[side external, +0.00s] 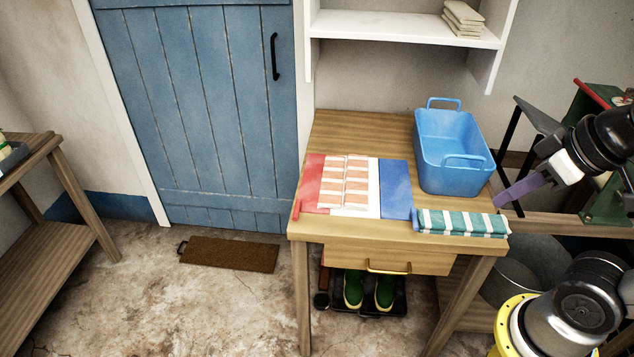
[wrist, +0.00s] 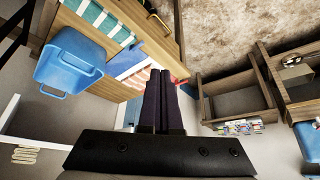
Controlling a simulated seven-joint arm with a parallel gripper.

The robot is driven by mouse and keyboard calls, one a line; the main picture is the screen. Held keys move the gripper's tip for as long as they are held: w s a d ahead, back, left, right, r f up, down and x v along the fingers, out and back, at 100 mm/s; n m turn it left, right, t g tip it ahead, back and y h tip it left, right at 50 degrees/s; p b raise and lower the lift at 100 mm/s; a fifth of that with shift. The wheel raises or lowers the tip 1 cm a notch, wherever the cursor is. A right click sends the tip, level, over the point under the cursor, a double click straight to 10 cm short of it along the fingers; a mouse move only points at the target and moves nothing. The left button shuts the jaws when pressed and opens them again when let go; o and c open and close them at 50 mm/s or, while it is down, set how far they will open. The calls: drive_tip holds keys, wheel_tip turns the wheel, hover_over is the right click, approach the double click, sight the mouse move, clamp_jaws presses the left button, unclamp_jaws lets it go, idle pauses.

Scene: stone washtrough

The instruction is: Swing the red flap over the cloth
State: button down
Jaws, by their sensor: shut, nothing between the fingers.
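A flat panel set lies on the wooden table. Its red flap (side external: 314,182) lies flat at the left, with a small red tab at its front left corner. The cloth (side external: 357,180), white with orange blocks, lies flat in the middle. A blue flap (side external: 396,188) lies flat at the right. My gripper (side external: 500,202) is shut and empty, to the right of the table, apart from the panels. In the wrist view its dark fingers (wrist: 161,72) are together and partly hide the cloth; a bit of red (wrist: 181,80) shows beside them.
A blue basin (side external: 452,160) stands at the table's back right. A rolled green-and-white striped towel (side external: 462,223) lies at the front right, between my gripper and the panels. A white shelf (side external: 400,28) is above the table's back. The table's back left is clear.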

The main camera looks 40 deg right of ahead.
drive_tip(key=c, duration=1)
unclamp_jaws()
drive_tip(key=shift+m, duration=0.4)
drive_tip(key=shift+o, duration=0.8)
drive_tip(key=w+r+m, duration=0.2)
drive_tip(key=r, duration=0.1)
drive_tip(key=shift+w+a+r+t, duration=0.2)
drive_tip(key=shift+r+t, duration=0.1)
drive_tip(key=shift+t, duration=0.1)
drive_tip(key=w+r+m, duration=0.2)
drive_tip(key=w+r, duration=0.1)
drive_tip(key=w, duration=0.2)
drive_tip(key=m+g+y, duration=0.2)
drive_tip(key=m+g, duration=0.2)
drive_tip(key=g, duration=0.1)
hover_over(296, 211)
drive_tip(key=s+d, duration=0.2)
drive_tip(key=s+d+x, duration=0.1)
drive_tip(key=x, duration=0.7)
drive_tip(key=s+d+f+x, duration=0.1)
drive_tip(key=d+x, duration=0.1)
drive_tip(key=x, duration=1.9)
drive_tip(key=shift+w+d+f, duration=0.1)
drive_tip(key=shift+d+f, duration=0.1)
drive_tip(key=shift+f, duration=0.05)
